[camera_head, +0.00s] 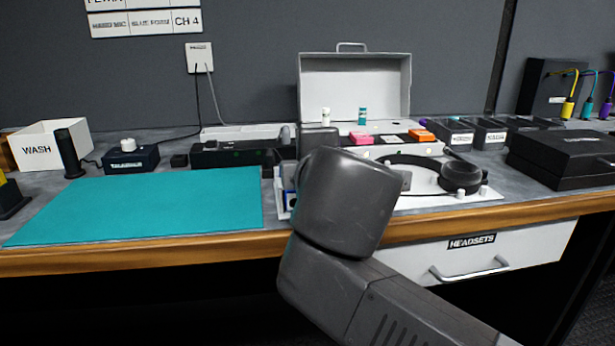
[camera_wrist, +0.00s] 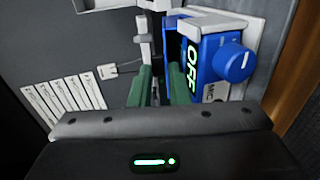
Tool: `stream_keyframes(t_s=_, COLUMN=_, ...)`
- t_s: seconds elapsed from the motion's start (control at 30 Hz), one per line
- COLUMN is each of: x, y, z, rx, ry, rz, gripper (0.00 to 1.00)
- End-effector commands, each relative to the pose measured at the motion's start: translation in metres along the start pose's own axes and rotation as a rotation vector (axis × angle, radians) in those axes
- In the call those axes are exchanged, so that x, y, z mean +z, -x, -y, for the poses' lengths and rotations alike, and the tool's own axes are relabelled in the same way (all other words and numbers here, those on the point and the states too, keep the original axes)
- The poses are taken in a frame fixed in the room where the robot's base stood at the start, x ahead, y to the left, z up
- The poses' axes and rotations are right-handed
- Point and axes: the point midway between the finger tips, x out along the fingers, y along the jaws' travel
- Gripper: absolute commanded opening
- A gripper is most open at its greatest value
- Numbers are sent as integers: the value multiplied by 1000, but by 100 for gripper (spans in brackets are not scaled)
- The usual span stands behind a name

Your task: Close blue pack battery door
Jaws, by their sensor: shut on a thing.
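The blue pack (camera_wrist: 209,62) fills the upper right of the wrist view. The fingers hide much of that part, so I cannot tell how far the battery door stands open. In the head view a little blue of the pack (camera_head: 290,199) shows left of my arm, which hides the gripper.
A teal mat (camera_head: 140,205) lies clear on the left of the bench. An open white case (camera_head: 354,88), a headset (camera_head: 460,176) and a black case (camera_head: 565,155) stand to the right. The HEADSETS drawer (camera_head: 510,246) is below the bench top.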

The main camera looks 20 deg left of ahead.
Motion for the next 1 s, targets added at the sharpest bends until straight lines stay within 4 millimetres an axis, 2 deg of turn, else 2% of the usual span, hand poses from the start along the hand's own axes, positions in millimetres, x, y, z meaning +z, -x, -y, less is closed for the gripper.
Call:
stream_keyframes(t_s=0.6, x=0, y=0, z=1, rx=18, ry=0, rz=-1, gripper=0)
stream_keyframes(t_s=0.63, x=0, y=0, z=1, rx=18, ry=0, rz=-1, gripper=22)
stream_keyframes(t_s=0.7, x=0, y=0, z=1, rx=18, ry=0, rz=-1, gripper=35)
stream_keyframes(t_s=1.0, x=0, y=0, z=3, rx=14, ry=0, rz=0, gripper=35)
